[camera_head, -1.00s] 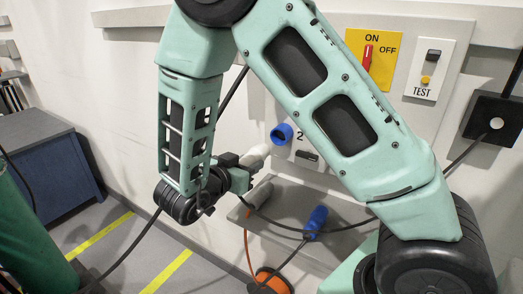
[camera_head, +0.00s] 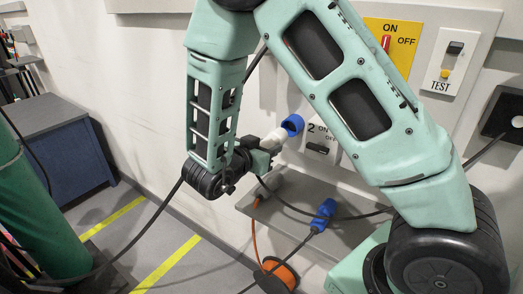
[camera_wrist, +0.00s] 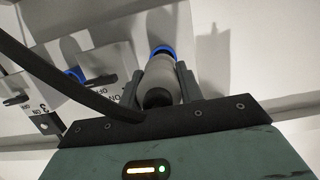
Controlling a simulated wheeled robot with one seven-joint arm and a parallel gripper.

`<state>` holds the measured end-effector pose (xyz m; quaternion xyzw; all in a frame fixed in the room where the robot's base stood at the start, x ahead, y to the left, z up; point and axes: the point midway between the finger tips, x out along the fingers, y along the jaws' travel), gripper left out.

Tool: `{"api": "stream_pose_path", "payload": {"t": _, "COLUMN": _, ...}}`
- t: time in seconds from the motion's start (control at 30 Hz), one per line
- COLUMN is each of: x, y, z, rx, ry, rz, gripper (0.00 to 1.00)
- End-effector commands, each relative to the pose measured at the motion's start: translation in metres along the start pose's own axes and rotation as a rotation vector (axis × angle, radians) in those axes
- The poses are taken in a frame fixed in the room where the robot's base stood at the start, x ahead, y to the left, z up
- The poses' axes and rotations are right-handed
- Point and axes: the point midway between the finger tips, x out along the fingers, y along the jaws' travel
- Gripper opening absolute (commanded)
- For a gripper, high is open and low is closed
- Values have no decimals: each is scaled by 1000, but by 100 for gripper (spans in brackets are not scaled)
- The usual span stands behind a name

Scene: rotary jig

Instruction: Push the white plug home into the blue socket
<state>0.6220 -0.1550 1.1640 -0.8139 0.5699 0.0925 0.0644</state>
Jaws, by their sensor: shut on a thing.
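The white plug (camera_head: 273,140) is held in my gripper (camera_head: 262,149), its front pointing up and right at the blue socket (camera_head: 292,124) on the wall panel. In the head view the plug's front reaches the socket's lower left edge. In the wrist view the pale plug (camera_wrist: 160,78) sits between my gripper's fingers (camera_wrist: 158,88), and the blue rim of the socket (camera_wrist: 162,50) shows just beyond its front. I cannot tell how far the plug is in. A dark cable trails from my gripper's side.
A switch plate marked 2 (camera_head: 320,145) is right of the socket. An orange cable reel (camera_head: 279,276) is below. A second blue socket (camera_wrist: 75,75) shows in the wrist view.

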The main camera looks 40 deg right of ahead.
Motion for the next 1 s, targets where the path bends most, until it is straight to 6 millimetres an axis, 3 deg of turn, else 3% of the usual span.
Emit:
{"api": "stream_pose_path", "payload": {"t": 0.4, "x": 25, "y": 0, "z": -6, "rx": 1, "ry": 1, "rz": 1, "gripper": 10}}
{"api": "stream_pose_path", "payload": {"t": 1.0, "x": 26, "y": 0, "z": -6, "rx": 1, "ry": 1, "rz": 0, "gripper": 10}}
